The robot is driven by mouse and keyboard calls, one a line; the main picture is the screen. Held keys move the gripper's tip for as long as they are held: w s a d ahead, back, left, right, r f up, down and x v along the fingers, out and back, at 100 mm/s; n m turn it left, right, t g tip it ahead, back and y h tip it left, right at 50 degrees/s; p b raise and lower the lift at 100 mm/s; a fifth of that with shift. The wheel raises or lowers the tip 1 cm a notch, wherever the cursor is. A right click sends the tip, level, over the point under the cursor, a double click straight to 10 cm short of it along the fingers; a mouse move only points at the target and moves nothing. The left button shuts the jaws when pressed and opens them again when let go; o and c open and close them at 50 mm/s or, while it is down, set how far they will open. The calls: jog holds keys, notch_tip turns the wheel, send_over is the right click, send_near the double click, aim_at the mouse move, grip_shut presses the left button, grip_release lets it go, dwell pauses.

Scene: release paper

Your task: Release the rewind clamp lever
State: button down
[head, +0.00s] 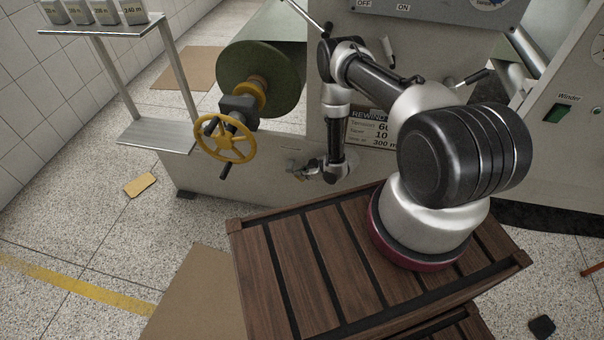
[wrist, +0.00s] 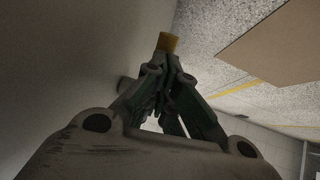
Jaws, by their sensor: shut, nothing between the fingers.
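My gripper (head: 294,168) is shut and empty, low in front of the pale machine's front panel, right of the yellow handwheel (head: 226,138) in the head view. The handwheel sits on a dark clamp block (head: 238,108) at the end of the green roll's shaft. A dark handle (head: 225,171) sticks out below the wheel. I cannot tell which part is the rewind clamp lever. In the wrist view, my shut fingers (wrist: 168,72) point at a small yellow-brown thing (wrist: 168,42); I cannot tell what it is or how far away.
The green roll (head: 268,68) hangs above left of my gripper. A REWIND sign (head: 372,131) is partly hidden by my arm. A rack (head: 150,136) with labelled containers stands at left. A small tan block (head: 140,185) and cardboard (head: 195,295) lie on the open floor.

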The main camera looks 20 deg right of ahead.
aim_at(299, 179)
jog(key=shift+f, duration=0.55)
dwell(0.4)
jog(key=shift+a+f, duration=0.15)
jog(key=shift+f, duration=0.35)
jog(key=shift+w+a+f, duration=0.3)
jog(key=shift+a+f, duration=0.2)
jog(key=shift+f, duration=0.35)
jog(key=shift+w+a+f+t+y, duration=0.25)
jog(key=shift+w+a+t+y, duration=0.25)
jog(key=shift+a+y, duration=0.2)
jog(key=shift+w+a+f+t+y, duration=0.35)
jog(key=shift+w+a+y, duration=0.15)
jog(key=shift+a, duration=0.25)
jog(key=shift+w+a+f+t+y, duration=0.2)
jog(key=shift+w+a+t+y, duration=0.25)
jog(key=shift+a+y, duration=0.3)
